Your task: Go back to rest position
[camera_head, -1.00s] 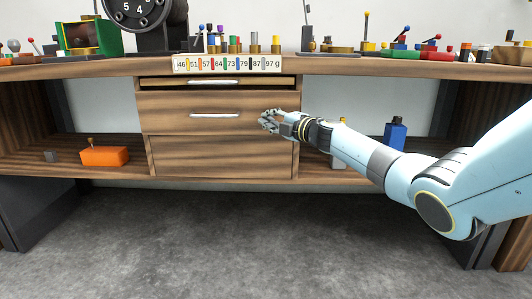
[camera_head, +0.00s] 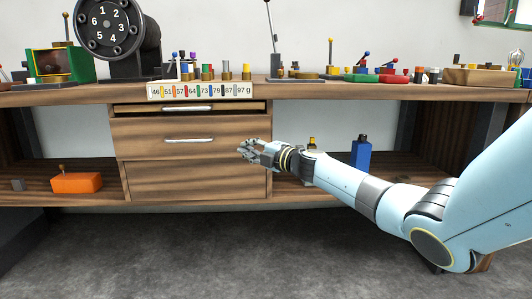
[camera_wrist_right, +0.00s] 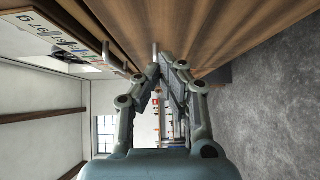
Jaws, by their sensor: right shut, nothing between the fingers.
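My right gripper (camera_head: 246,150) is shut and empty in the head view, in front of the right part of the wooden drawer unit (camera_head: 195,180). It is to the right of the middle drawer's silver handle (camera_head: 189,141) and does not touch that handle. In the right wrist view the fingers of the gripper (camera_wrist_right: 167,64) point along the wooden drawer fronts (camera_wrist_right: 215,30), their tips close together. My left gripper is not in view.
The workbench (camera_head: 60,98) carries a black numbered drum (camera_head: 107,38), a weight label strip (camera_head: 200,91) and several coloured parts. The top drawer (camera_head: 140,107) stands slightly open. An orange box (camera_head: 76,183) and a blue bottle (camera_head: 361,153) sit on the lower shelves. The floor (camera_head: 200,255) in front is clear.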

